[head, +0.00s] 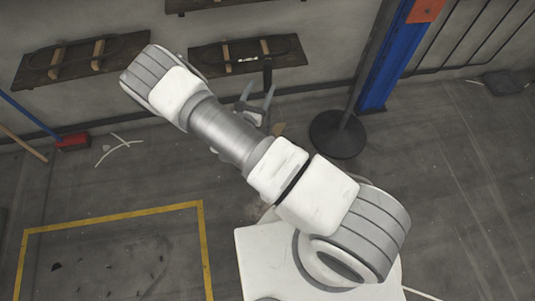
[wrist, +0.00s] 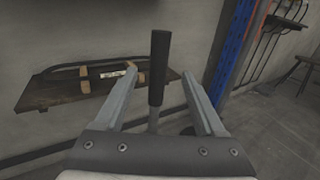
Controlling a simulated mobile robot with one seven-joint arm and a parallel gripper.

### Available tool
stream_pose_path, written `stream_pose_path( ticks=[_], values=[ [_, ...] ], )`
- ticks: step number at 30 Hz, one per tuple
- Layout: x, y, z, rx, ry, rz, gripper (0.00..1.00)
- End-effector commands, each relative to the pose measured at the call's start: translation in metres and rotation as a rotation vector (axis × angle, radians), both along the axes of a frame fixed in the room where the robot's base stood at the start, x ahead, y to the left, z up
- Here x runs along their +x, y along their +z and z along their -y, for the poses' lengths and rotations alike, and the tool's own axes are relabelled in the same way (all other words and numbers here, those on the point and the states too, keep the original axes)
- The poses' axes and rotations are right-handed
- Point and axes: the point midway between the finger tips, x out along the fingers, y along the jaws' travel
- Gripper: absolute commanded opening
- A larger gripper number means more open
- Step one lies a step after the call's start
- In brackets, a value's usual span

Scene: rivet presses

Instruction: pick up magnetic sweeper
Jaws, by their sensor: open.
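The magnetic sweeper, as far as I can tell, is the upright tool with a black handle (wrist: 157,68) and a thin grey shaft in the wrist view. Its handle (head: 267,73) also shows in the head view, just beyond my fingers; my arm hides most of its lower part. My gripper (head: 258,94) is open and empty, its fingers pointing toward the wall. In the wrist view the handle stands between the two fingers of my gripper (wrist: 166,80), nearer the left one. I cannot tell whether it touches them. Its foot is hidden.
Wooden wall shelves (head: 82,58) hang along the wall, one (wrist: 60,92) behind the handle. A blue post (head: 385,60) and a dark round base (head: 337,135) stand to the right. A red broom (head: 73,142) is at the left. Floor inside the yellow line (head: 110,219) is mostly clear.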

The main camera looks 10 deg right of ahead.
Motion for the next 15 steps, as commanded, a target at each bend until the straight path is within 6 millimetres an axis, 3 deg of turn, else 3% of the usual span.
stream_pose_path(
  ticks=[15],
  values=[
    [0.044, -0.007, 0.024, 0.002, -0.004, 0.002, 0.72]
  ],
)
